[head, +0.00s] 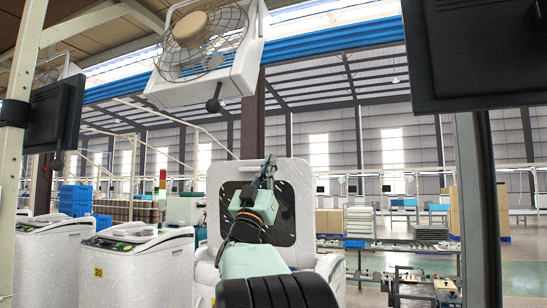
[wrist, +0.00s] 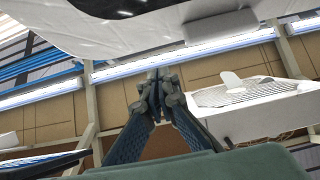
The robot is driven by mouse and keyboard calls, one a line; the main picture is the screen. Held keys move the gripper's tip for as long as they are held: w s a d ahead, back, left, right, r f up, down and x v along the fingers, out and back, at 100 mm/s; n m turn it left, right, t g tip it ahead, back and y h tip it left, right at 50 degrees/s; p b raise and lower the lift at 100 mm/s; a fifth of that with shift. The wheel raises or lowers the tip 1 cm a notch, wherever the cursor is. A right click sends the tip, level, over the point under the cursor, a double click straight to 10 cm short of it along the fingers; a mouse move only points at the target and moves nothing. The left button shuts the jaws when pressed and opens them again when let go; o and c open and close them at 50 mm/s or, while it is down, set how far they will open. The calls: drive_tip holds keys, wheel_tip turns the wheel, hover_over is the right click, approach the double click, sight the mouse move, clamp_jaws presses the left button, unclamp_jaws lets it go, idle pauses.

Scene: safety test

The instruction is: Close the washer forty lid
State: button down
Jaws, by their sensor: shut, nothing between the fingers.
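A white washer (head: 330,268) stands in the middle of the head view, mostly hidden behind my arm. Its lid (head: 299,183) is raised upright, with a white frame and a dark inner panel. No number shows on this washer. My gripper (head: 269,160) is shut and empty, in front of the lid's upper part in the head view; I cannot tell whether it touches. In the wrist view my gripper (wrist: 157,80) points up with its fingers together. A white panel with a dark part, apparently the lid (wrist: 85,38), spans the top of that view.
Two more white washers stand at the left with lids down; the nearer one (head: 135,270) is marked 30. A caged fan (head: 205,40) hangs above, also in the wrist view (wrist: 240,105). Dark monitors (head: 480,50) hang at both sides. Low benches (head: 385,243) stand at the right.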

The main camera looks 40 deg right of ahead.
drive_tip(key=shift+w+d+p, duration=0.15)
drive_tip(key=shift+w+d, duration=0.2)
drive_tip(key=shift+d, duration=0.25)
drive_tip(key=shift+w+d+p, duration=0.15)
drive_tip(key=shift+w+d, duration=0.2)
drive_tip(key=shift+d, duration=0.25)
